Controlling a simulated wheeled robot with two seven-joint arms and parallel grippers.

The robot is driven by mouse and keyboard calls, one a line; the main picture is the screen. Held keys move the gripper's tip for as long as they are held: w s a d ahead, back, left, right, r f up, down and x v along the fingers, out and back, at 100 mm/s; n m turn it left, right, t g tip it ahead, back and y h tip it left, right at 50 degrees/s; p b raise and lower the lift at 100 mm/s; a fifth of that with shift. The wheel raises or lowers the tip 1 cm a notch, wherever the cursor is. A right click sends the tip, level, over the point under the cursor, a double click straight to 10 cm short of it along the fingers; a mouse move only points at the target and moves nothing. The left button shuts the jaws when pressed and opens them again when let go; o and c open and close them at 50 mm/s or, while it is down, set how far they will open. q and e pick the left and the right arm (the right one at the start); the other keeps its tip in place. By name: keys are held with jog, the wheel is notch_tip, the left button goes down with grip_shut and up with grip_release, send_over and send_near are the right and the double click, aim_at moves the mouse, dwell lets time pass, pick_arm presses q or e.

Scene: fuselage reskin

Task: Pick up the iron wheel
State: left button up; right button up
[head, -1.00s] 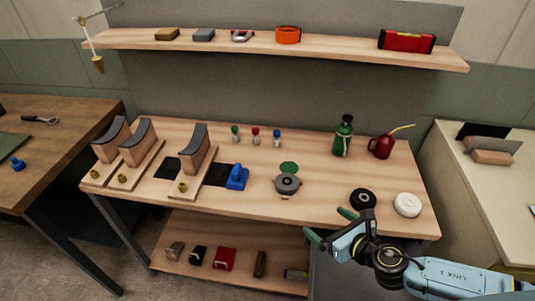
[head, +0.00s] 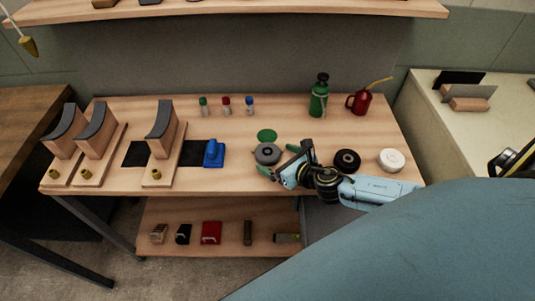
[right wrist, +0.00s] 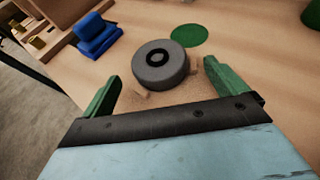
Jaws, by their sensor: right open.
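A grey wheel (head: 267,153) with a dark hub, which looks like the iron one, lies flat on the wooden workbench (head: 330,125). It also shows in the right wrist view (right wrist: 160,68), on a brown patch of the wood. My right gripper (head: 279,160) is open, its green fingers at the wheel's near right side. In the right wrist view the wheel sits just ahead of and between the two fingertips (right wrist: 162,74), not gripped. A black wheel (head: 347,161) and a white wheel (head: 391,160) lie to the right. My left gripper is not in view.
A green disc (head: 267,135) lies just behind the grey wheel. A blue tool (head: 214,153) and curved-top wooden stands (head: 160,145) are to the left. A green bottle (head: 319,98) and red oil can (head: 362,101) stand behind. A lower shelf (head: 190,246) holds small blocks.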

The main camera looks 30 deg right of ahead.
aim_at(269, 152)
jog(key=x, duration=0.5)
jog(key=shift+w+a+r, duration=0.1)
jog(key=shift+w+r, duration=0.15)
jog(key=shift+r, duration=0.05)
jog(key=c, duration=1.4)
jog(key=shift+r, duration=0.15)
jog(key=shift+c, duration=0.6)
